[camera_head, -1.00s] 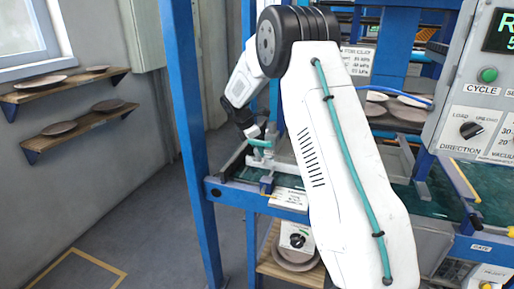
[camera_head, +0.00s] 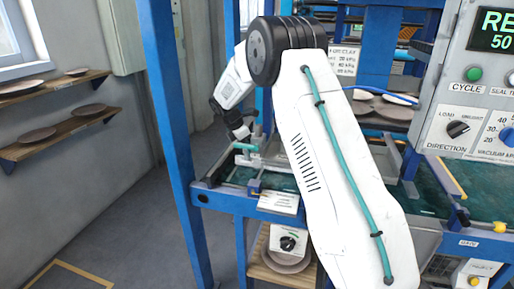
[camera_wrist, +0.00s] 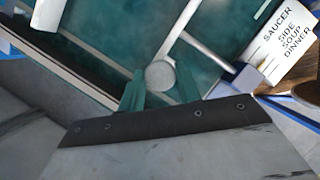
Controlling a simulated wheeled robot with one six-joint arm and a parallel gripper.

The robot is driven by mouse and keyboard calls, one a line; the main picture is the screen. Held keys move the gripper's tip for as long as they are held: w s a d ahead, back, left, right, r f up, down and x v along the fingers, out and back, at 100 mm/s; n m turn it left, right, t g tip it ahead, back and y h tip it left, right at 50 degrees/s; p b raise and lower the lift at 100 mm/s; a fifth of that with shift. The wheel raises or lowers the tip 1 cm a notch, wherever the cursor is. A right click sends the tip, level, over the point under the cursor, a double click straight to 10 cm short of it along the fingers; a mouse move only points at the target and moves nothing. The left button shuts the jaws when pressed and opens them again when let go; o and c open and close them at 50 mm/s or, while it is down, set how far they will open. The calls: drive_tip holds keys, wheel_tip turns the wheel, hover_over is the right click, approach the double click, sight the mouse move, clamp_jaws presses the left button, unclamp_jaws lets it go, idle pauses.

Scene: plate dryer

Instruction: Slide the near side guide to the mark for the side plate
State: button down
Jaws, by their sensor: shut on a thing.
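My gripper (camera_wrist: 160,88) has its two teal fingers on either side of a round grey knob (camera_wrist: 160,75), shut on it. The knob sits on the near side guide, whose pale metal bar (camera_wrist: 182,28) runs over the green bed. In the head view my gripper (camera_head: 244,146) is at the guide, low over the left end of the bed. A white card (camera_wrist: 290,45) reads SAUCER, SIDE, SOUP, DINNER, to the right in the wrist view. A metal rod (camera_wrist: 208,54) runs from near the knob toward the card. I cannot tell which label the guide lines up with.
A blue frame post (camera_head: 172,130) stands just left of my gripper. The control panel (camera_head: 480,90) is at the right. Plates sit on wall shelves (camera_head: 70,128) at the left. Open floor lies between the shelves and the frame.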

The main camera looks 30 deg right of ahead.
drive_tip(key=c, duration=1)
unclamp_jaws()
drive_tip(key=v, duration=0.8)
drive_tip(key=shift+w, duration=0.1)
